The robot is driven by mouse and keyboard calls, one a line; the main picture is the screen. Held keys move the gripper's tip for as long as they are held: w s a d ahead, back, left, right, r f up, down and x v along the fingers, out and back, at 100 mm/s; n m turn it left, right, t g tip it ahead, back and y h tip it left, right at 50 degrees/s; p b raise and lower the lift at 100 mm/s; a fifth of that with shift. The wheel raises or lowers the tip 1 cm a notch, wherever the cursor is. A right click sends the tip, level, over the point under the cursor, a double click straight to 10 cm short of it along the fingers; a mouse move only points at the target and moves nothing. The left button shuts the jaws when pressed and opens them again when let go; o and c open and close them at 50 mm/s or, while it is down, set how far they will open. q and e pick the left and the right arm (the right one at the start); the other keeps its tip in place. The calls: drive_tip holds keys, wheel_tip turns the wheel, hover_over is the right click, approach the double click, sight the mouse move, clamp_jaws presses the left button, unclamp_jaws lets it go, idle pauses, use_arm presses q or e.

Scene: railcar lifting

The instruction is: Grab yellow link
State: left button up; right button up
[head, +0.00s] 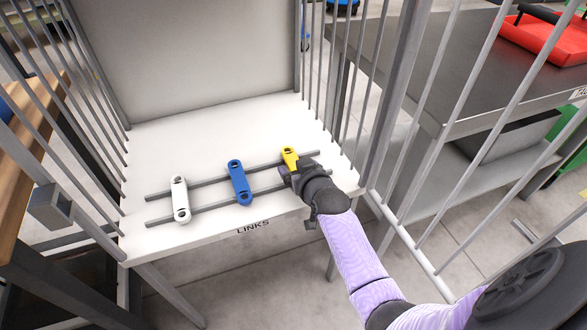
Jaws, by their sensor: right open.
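The yellow link (289,155) lies across two grey rails on the white shelf, at the right end of a row of links. Only its far end shows; my right gripper and wrist hide the rest. My right gripper (284,172) is at the near part of the yellow link, open, with its fingers small and partly hidden. I cannot tell whether it touches the link. My left gripper is not in view.
A blue link (239,182) and a white link (180,199) lie on the same rails to the left. The white shelf (222,118) is bare behind them. Metal bars (384,110) close in the right side, and more bars stand on the left. A grey table (455,75) with a red tray (545,38) stands at the right.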

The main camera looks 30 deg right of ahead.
clamp_jaws()
drive_tip(key=shift+r, duration=0.1)
idle(0.3)
